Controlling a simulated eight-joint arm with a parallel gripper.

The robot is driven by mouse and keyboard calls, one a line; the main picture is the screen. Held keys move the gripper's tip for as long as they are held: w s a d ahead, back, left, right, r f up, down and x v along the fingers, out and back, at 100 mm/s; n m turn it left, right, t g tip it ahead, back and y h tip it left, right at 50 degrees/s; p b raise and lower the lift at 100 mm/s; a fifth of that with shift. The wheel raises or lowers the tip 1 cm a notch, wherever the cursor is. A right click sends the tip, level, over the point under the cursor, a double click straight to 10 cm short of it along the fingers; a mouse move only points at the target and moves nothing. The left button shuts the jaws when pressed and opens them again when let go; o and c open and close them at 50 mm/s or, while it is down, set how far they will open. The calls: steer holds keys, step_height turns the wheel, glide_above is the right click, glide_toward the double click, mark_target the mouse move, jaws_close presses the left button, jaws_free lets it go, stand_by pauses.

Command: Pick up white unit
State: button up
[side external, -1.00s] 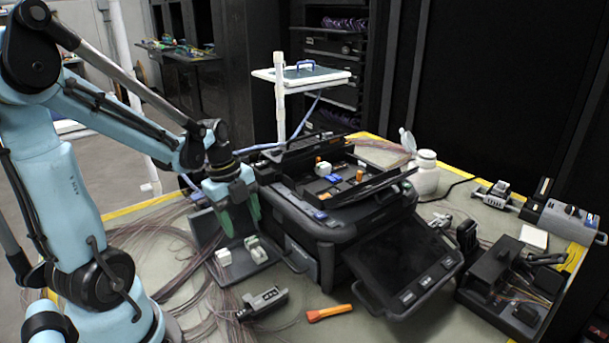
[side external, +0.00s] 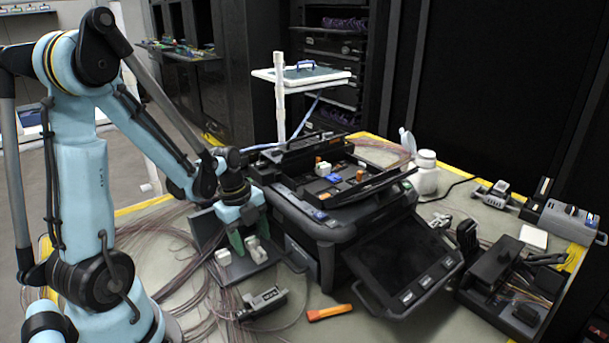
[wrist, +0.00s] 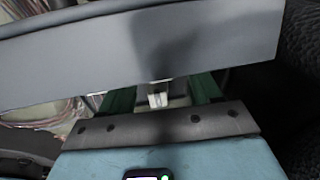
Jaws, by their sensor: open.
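A white unit (side external: 257,252) sits on the right part of a small dark grey tray (side external: 262,267) at the left of the splicer. A second white unit (side external: 223,257) sits on the same tray, to its left. My gripper (side external: 250,236) is open, its green fingers pointing down just above the right white unit. In the wrist view, a small white piece (wrist: 157,99) shows between the green fingers of my gripper (wrist: 162,95). A grey panel hides much of that view. I cannot tell whether the fingers reach down beside the unit.
The black splicer (side external: 330,235) stands close to the right of my gripper. Loose fibres (side external: 180,270) lie at the left. A grey tool (side external: 262,302) and an orange tool (side external: 329,312) lie in front. A white bottle (side external: 425,172) stands behind.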

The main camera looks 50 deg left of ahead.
mark_target(255, 240)
jaws_close()
steer(key=shift+r, duration=0.15)
stand_by(0.4)
steer(key=shift+r, duration=0.75)
step_height(255, 240, up, 2)
steer(key=shift+d+r, duration=0.1)
steer(key=shift+r, duration=0.15)
steer(key=s+d+r, duration=0.1)
steer(key=d+r, duration=0.5)
steer(key=d, duration=0.5)
steer(key=shift+s+d+r, duration=0.15)
steer(key=shift+d+r, duration=0.1)
steer(key=shift+r, duration=0.15)
